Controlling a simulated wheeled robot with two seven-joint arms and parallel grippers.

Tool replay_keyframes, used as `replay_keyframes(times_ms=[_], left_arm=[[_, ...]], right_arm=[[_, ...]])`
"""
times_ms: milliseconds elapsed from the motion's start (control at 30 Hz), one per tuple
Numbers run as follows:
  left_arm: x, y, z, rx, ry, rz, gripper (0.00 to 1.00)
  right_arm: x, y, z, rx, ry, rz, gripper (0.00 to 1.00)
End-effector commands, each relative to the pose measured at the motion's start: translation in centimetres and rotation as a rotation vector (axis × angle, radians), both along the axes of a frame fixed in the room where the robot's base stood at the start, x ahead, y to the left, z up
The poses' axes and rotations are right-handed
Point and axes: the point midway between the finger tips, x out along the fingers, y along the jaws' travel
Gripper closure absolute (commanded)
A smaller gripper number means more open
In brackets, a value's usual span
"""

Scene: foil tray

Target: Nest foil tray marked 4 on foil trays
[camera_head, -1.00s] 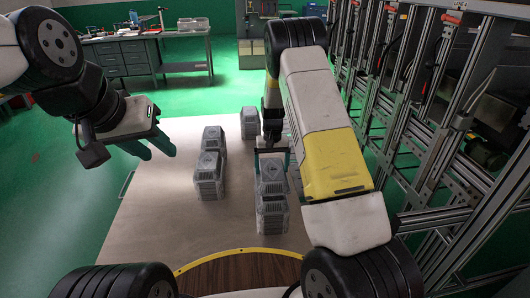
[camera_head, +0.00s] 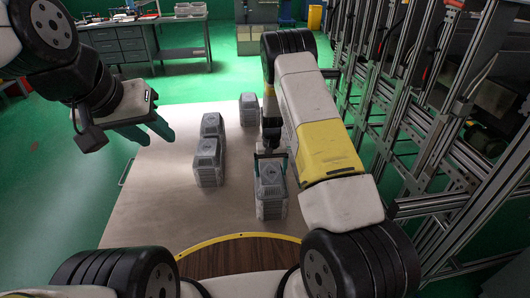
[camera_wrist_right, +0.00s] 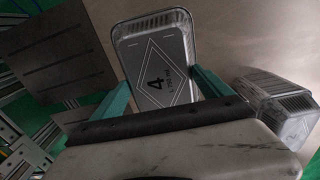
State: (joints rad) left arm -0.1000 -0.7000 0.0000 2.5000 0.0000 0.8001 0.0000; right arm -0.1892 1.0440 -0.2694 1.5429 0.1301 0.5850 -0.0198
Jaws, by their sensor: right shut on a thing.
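The silver foil tray marked 4 (camera_wrist_right: 172,55) sits between the teal fingers of my right gripper (camera_wrist_right: 163,92) in the right wrist view, its number in a diamond facing up. In the head view my right gripper (camera_head: 271,157) is at the far edge of the top of the near right stack of foil trays (camera_head: 271,207). The held tray appears in line with that stack's top; I cannot tell whether it is seated. My left gripper (camera_head: 150,130) is empty and its fingers are apart, up at the left.
More foil tray stacks stand on the pale board (camera_head: 150,205): one near left (camera_head: 208,165), one behind it (camera_head: 212,124), one far (camera_head: 249,108). A stack also shows in the right wrist view (camera_wrist_right: 272,100). Metal racks (camera_head: 440,120) line the right side. The board's left part is clear.

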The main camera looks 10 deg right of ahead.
Motion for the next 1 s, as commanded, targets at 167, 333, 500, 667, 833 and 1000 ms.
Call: replay_keyframes(times_ms=[167,333,500,667,833,1000], left_arm=[[0.0,0.0,0.0,0.000,0.000,0.000,0.64],[0.0,0.0,0.0,0.000,0.000,0.000,0.64],[0.0,0.0,0.0,0.000,0.000,0.000,0.64],[0.0,0.0,0.0,0.000,0.000,0.000,0.64],[0.0,0.0,0.0,0.000,0.000,0.000,0.64],[0.0,0.0,0.0,0.000,0.000,0.000,0.64]], right_arm=[[0.1,0.0,-0.4,0.000,-0.004,0.000,0.49],[0.1,0.0,-0.4,0.001,-0.004,0.000,0.49],[0.1,0.0,-0.4,0.000,-0.004,0.000,0.00],[0.1,0.0,-0.4,0.000,-0.003,0.000,0.00],[0.2,0.0,0.6,0.001,-0.005,0.001,0.00],[0.2,0.1,3.5,0.001,-0.007,0.001,0.00]])
